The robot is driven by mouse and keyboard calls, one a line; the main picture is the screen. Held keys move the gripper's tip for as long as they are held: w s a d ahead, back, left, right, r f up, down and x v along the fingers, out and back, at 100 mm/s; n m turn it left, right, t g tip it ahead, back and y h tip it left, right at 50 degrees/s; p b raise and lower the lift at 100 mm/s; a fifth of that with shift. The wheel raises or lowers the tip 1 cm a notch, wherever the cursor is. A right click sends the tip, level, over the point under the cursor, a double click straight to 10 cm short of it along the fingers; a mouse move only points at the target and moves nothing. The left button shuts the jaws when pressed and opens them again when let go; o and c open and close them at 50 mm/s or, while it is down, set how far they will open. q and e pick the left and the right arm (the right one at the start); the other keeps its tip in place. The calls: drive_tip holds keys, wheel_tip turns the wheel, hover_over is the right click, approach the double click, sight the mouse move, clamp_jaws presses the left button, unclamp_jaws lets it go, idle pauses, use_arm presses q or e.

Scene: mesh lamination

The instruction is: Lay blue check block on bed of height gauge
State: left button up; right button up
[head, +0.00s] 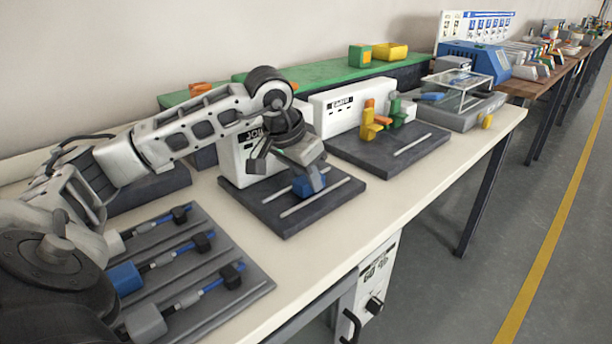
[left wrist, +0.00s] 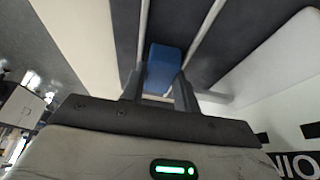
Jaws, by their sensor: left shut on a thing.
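The blue check block (head: 309,185) is between the fingers of my left gripper (head: 302,168), which is shut on it. It is over a dark flat bed (head: 335,190) with two pale rails, in front of a white housing lettered "JOI…". In the left wrist view the blue block (left wrist: 163,66) shows between the fingertips (left wrist: 158,92), lined up between the two pale rails. I cannot tell whether the block touches the bed. The gauge labelled with unclear letters (head: 343,101) stands to the right on another dark bed. My right gripper is not in view.
A grey tray (head: 250,285) with several blue and black tools lies at the front left. Yellow, orange and green pieces (head: 370,122) stand on the right-hand bed. A green shelf (head: 310,75) runs along the back. The bench front edge is clear.

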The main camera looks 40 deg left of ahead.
use_arm(q)
drive_tip(key=shift+f, duration=0.1)
drive_tip(key=o, duration=1)
drive_tip(key=shift+r, duration=0.35)
drive_tip(key=p+v, duration=0.1)
drive_tip(key=v, duration=1)
drive_tip(key=shift+s+r+p, duration=0.2)
drive_tip(key=shift+r+p, duration=0.05)
drive_tip(key=shift+p, duration=0.15)
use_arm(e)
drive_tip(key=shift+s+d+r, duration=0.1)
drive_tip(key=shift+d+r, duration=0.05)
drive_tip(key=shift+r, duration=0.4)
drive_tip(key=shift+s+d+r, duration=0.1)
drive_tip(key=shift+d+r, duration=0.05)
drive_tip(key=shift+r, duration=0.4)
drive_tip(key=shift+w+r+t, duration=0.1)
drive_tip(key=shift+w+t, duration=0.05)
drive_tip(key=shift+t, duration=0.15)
